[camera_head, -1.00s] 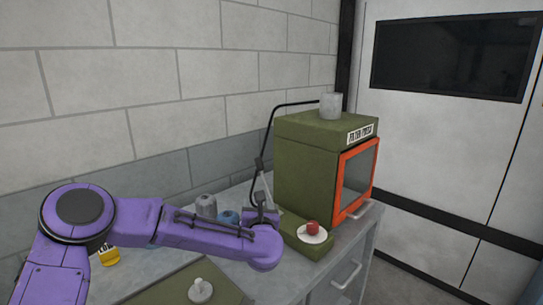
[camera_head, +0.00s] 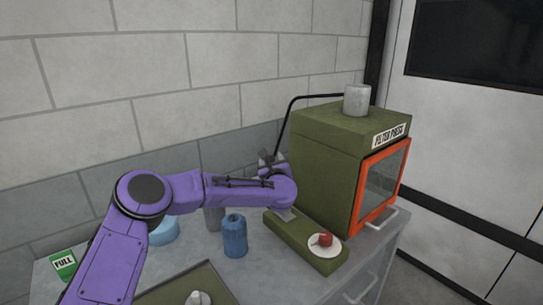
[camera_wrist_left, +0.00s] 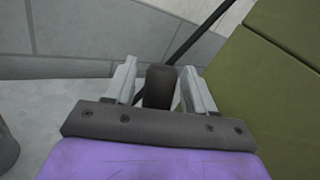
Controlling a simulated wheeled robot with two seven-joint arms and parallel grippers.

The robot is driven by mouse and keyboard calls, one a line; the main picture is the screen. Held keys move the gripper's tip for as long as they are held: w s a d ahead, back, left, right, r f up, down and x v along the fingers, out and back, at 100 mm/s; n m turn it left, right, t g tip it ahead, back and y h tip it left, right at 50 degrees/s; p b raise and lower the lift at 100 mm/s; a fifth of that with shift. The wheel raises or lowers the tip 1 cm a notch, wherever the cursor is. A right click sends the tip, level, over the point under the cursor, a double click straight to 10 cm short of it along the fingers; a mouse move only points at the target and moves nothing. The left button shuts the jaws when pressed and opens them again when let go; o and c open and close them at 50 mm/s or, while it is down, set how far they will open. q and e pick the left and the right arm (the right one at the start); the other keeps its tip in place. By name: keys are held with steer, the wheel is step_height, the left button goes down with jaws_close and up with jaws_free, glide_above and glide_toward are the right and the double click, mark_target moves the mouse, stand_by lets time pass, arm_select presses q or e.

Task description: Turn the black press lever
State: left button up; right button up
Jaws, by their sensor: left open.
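The black press lever (camera_head: 291,114) is a bent black rod at the left side of the green filter press (camera_head: 335,160). In the head view its lower end is hidden behind my left gripper (camera_head: 268,158). In the left wrist view the lever's thick dark grip (camera_wrist_left: 159,87) stands between the two fingers of my left gripper (camera_wrist_left: 158,72). The fingers are open, one on each side of the grip, with a gap at the left finger. The thin rod (camera_wrist_left: 196,36) runs up to the right from the grip. My right gripper is not in view.
A grey cup (camera_head: 357,100) stands on the press. A red knob (camera_head: 325,239) sits on a white disc on the green base. A blue bottle (camera_head: 235,236) and a grey one (camera_head: 213,217) stand below my left arm. The brick wall (camera_head: 190,100) is close behind.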

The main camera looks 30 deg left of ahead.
arm_select(q)
steer(key=shift+w+a+r, duration=0.1)
steer(key=shift+w+a, duration=0.05)
jaws_close()
steer(key=shift+b, duration=0.5)
steer(key=s+d+r+m+t+y+b, duration=0.1)
steer(key=d+b, duration=0.4)
steer(key=b, duration=0.5)
steer(key=s+d+r+m+t+b, duration=0.1)
steer(key=s+d+m+t+b, duration=0.2)
steer(key=b, duration=0.7)
steer(key=shift+d+m+t+y, duration=0.4)
steer(key=shift+d+m+t, duration=0.2)
steer(key=shift+d+t, duration=0.35)
steer(key=shift+a, duration=0.1)
